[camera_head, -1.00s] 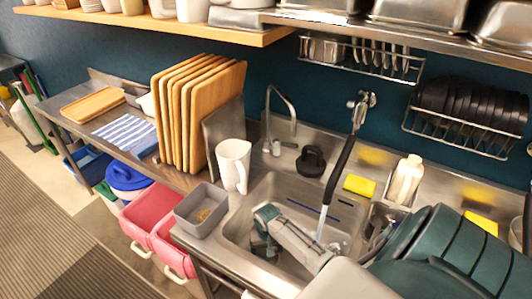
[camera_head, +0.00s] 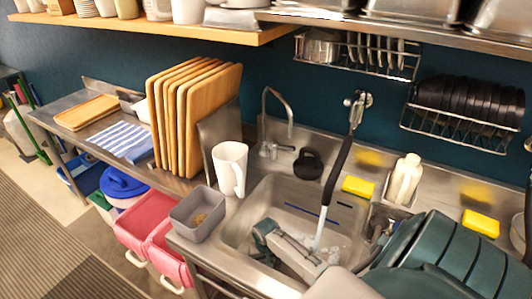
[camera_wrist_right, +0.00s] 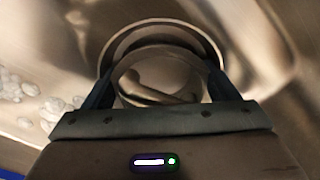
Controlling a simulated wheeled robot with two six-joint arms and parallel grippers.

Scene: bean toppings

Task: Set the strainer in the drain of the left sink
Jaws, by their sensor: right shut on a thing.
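The left sink (camera_head: 280,195) is a steel basin, with my right arm reaching down into it. My right gripper (camera_head: 262,248) is low in the basin; it also shows in the right wrist view (camera_wrist_right: 160,92). It is shut on the strainer (camera_wrist_right: 160,62), a round metal ring with a curved piece in its middle, held between the two dark fingers. The drain (camera_wrist_right: 165,28) shows as a dark round rim around and behind the strainer. I cannot tell whether the strainer touches it. The strainer is hidden in the head view. My left gripper is not in view.
Water runs from the black hose tap (camera_head: 336,165) into the basin, and pale lumps (camera_wrist_right: 12,88) lie on its floor. A grey tub (camera_head: 198,209) and a white pitcher (camera_head: 229,167) stand left of the sink. Green dishes (camera_head: 450,250) crowd the right.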

